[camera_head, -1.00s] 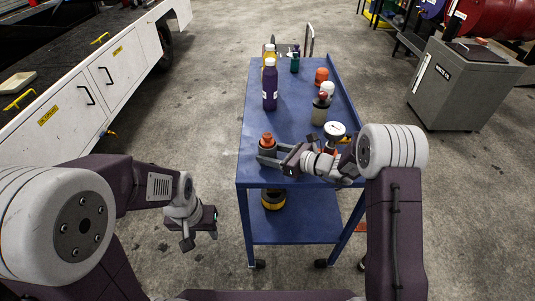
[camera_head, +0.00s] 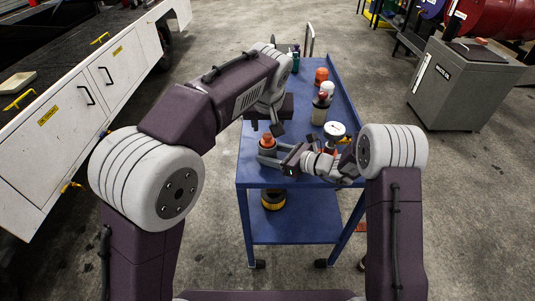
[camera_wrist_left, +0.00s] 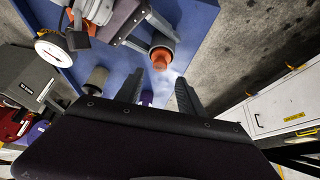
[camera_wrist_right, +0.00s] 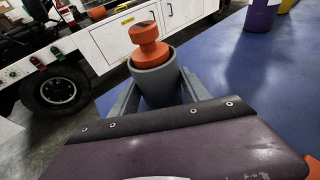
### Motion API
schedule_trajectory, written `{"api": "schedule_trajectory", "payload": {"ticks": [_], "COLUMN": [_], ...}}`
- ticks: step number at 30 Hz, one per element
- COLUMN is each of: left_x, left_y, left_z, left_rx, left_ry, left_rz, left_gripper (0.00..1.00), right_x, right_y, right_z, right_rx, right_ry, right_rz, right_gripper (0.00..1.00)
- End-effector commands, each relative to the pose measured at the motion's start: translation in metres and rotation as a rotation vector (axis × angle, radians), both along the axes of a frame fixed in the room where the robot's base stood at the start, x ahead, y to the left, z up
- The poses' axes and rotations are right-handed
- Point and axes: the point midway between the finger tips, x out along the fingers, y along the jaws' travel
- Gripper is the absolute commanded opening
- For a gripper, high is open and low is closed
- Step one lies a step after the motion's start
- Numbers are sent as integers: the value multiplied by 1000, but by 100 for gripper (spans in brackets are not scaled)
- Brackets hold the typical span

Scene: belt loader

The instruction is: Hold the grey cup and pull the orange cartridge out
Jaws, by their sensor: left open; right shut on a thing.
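The orange cartridge (camera_head: 267,141) stands upright in the grey cup (camera_head: 266,152) near the cart's front left edge. Its knobbed top shows above the rim in the right wrist view (camera_wrist_right: 148,42), with the cup (camera_wrist_right: 155,84) below it. My right gripper (camera_wrist_right: 158,95) is shut on the cup, one finger on each side. My left gripper (camera_head: 265,128) is open and empty, above and behind the cartridge in the head view. In the left wrist view, the cartridge (camera_wrist_left: 160,58) appears ahead of and between the open fingers (camera_wrist_left: 159,88), apart from them.
A purple bottle (camera_wrist_right: 261,16) stands behind the cup, hidden by my left arm in the head view.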

Motion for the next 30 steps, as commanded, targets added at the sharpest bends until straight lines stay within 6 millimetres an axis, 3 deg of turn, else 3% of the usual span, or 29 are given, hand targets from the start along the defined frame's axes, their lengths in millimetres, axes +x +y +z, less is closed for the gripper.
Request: {"api": "schedule_trajectory", "payload": {"ticks": [15, 27, 30], "left_x": [37, 41, 41], "left_y": [1, 1, 1], "left_z": [-68, -76, -76], "left_rx": [1, 0, 0], "left_ry": [2, 1, 1], "left_rz": [0, 0, 0], "left_gripper": [45, 45, 20], "right_x": [0, 0, 0], "right_y": [0, 0, 0], "right_z": [0, -1, -1], "right_rx": [-1, -1, -1], "right_ry": [1, 1, 1], "right_rz": [1, 1, 1], "right_gripper": [32, 32, 32]}}
